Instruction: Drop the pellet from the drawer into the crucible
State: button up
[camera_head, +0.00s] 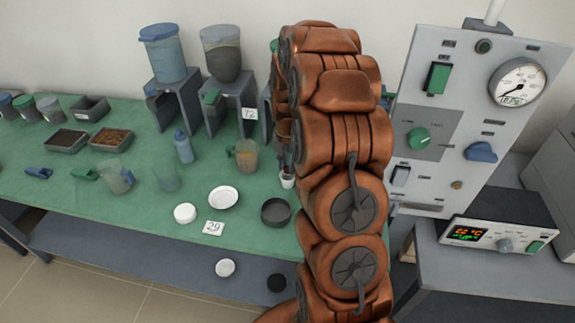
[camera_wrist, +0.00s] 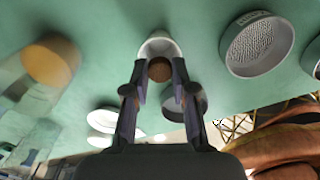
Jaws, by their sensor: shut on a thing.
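My gripper (camera_wrist: 159,78) is shut on a brown round pellet (camera_wrist: 159,69), held between its fingertips in the wrist view. A small white crucible (camera_wrist: 158,44) stands on the green table right beyond the fingertips. The pellet overlaps the crucible in that view, and I cannot tell how high above it the pellet is. In the head view the crucible (camera_head: 287,182) is partly visible beside my arm, with the dark fingers (camera_head: 286,163) just above it. The pellet is not discernible there. No drawer can be made out.
A beaker (camera_head: 246,155) and a blue bottle (camera_head: 183,147) stand farther back. A control panel (camera_head: 470,120) rises at right.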

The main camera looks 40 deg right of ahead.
dwell(0.4)
jog(key=o, duration=0.8)
jog(key=shift+r, duration=0.15)
dwell(0.3)
jog(key=shift+r, duration=2.85)
